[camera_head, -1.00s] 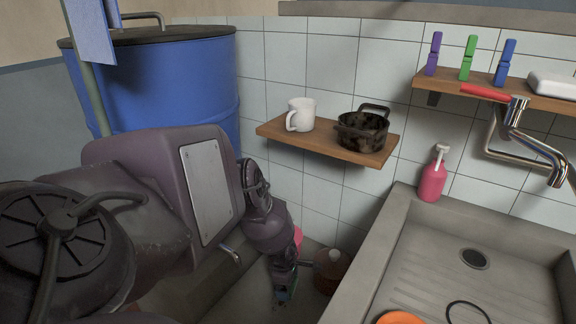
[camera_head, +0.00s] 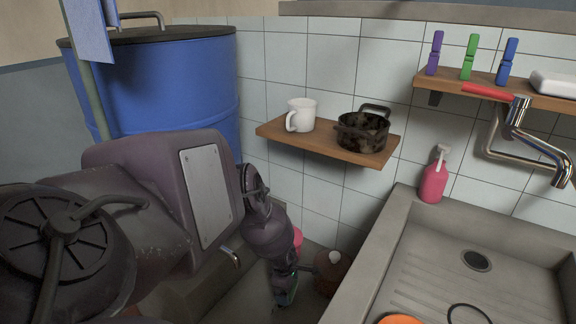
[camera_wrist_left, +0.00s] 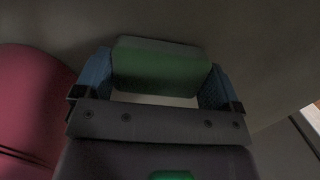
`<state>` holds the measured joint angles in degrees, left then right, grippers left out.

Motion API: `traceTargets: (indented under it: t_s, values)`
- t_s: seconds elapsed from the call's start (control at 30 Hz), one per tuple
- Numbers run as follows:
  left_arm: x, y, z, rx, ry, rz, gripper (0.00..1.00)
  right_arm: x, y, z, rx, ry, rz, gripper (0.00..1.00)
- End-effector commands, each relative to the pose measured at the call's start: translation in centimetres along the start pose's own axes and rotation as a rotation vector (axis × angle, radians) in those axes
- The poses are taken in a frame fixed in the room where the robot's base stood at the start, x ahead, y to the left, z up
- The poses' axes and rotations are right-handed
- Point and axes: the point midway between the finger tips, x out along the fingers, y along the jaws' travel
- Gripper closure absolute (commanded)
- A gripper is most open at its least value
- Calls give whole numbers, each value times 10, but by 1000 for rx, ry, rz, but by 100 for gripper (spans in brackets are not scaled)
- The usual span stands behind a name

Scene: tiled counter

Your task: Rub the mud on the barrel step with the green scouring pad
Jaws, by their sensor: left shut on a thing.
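The green scouring pad (camera_wrist_left: 160,68) is held between the two blue fingers of my left gripper (camera_wrist_left: 155,88) in the wrist view. In the head view that gripper (camera_head: 286,293) points down near the bottom, with a sliver of green at its tip. A grey concrete surface, seemingly the barrel step (camera_head: 247,292), lies below and left of it, mostly hidden by my arm. I cannot tell whether the pad touches it. No mud can be made out. The blue barrel (camera_head: 185,85) stands at the upper left. My right gripper is out of view.
A reddish-brown pot (camera_head: 330,272) stands close right of the left gripper. Above is a wooden shelf (camera_head: 300,143) with a white mug (camera_head: 301,115) and a dark pot (camera_head: 362,130). The concrete sink (camera_head: 475,285) and a pink bottle (camera_head: 433,181) are to the right.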

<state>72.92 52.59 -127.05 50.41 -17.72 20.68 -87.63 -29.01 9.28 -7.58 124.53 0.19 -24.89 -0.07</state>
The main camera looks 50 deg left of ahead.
Motion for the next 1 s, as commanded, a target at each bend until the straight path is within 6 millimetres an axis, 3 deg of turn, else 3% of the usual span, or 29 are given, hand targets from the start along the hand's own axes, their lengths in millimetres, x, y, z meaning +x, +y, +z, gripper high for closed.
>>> traceTargets:
  t_s: [0.57,1.0]
  values:
    - [8,0,-1,-1,-1,1,33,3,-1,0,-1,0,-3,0]
    - [4,-27,-7,0,-3,3,33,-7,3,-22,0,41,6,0]
